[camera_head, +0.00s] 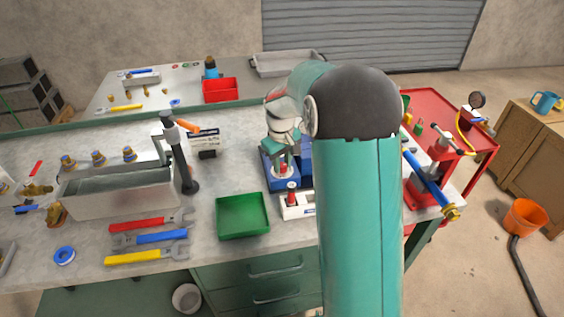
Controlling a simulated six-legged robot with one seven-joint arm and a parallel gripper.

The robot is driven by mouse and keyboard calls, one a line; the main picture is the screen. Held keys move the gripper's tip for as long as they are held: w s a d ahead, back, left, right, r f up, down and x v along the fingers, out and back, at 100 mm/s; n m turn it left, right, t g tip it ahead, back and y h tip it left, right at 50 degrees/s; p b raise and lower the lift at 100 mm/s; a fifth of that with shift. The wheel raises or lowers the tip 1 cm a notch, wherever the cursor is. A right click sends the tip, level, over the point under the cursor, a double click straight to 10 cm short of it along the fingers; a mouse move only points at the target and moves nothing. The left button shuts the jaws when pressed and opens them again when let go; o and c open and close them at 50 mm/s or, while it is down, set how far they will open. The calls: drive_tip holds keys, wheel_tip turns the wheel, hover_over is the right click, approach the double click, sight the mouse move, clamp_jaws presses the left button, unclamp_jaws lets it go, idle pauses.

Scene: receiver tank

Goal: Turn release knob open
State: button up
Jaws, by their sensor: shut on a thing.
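My gripper (284,163) points down over a blue fixture (275,183) on the grey workbench, right of the bench's middle. Its teal fingers are shut around a small upright part with red showing at its base (284,171), which looks like the release knob. The fingers hide most of this knob, so its turn angle cannot be told. My large teal arm hides the right side of the fixture and the bench behind it.
A white block with a red-topped part (296,207) sits just in front. A green tray (242,216), several wrenches (150,237), a grey trough (115,195) and a black post (178,155) lie left. A red cart (470,150) stands right.

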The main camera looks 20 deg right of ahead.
drive_tip(key=shift+n, duration=0.6)
drive_tip(key=o, duration=1)
drive_tip(key=r, duration=1.4)
drive_tip(key=shift+s+a, duration=0.1)
drive_tip(key=shift+a, duration=0.1)
drive_tip(key=shift+s+f, duration=0.1)
